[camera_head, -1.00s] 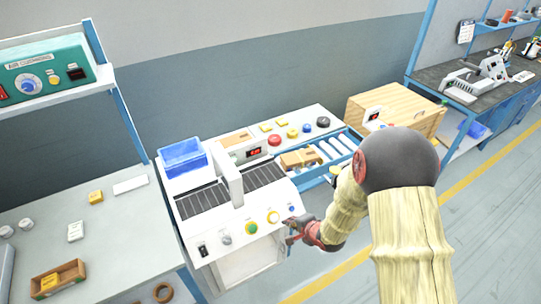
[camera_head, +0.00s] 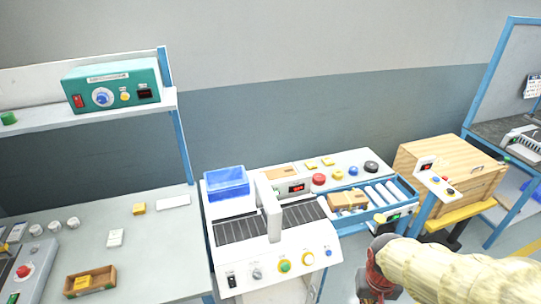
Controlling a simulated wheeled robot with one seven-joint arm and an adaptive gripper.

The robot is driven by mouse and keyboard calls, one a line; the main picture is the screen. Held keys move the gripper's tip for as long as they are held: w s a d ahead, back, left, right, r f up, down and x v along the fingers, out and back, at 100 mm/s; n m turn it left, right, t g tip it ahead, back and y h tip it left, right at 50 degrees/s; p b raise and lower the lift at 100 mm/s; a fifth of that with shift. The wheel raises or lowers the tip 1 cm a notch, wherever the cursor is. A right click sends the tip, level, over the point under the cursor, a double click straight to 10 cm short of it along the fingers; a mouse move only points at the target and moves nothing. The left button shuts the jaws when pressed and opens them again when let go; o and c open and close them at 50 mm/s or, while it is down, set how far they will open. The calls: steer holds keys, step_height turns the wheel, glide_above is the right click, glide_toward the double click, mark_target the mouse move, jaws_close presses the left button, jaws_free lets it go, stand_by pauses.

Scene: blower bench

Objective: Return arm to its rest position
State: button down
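My arm, in a pale yellow sleeve, enters the head view from the lower right. Its end with my gripper (camera_head: 372,290) shows as a red and dark part at the bottom edge. The fingertips are not clear, so I cannot see whether it is open or shut. It is in front of and to the right of the white machine (camera_head: 300,264) with knobs and a conveyor belt, and it appears apart from it.
A blue bin (camera_head: 227,184) stands on the machine's left. A wooden crate (camera_head: 440,160) stands to the right. A teal control box (camera_head: 112,84) sits on the left shelf. Grey floor shows at the lower right.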

steer(key=s+a+r+n+t+b, duration=0.1)
steer(key=s+a+r+t, duration=0.1)
steer(key=r, duration=0.6)
steer(key=s+a+r+t+y+b, duration=0.1)
steer(key=s+a+r+t, duration=0.1)
steer(key=r, duration=0.6)
steer(key=shift+s+a+r+n+t, duration=0.4)
steer(key=shift+s+a, duration=0.05)
steer(key=shift+a, duration=0.55)
stand_by(4.2)
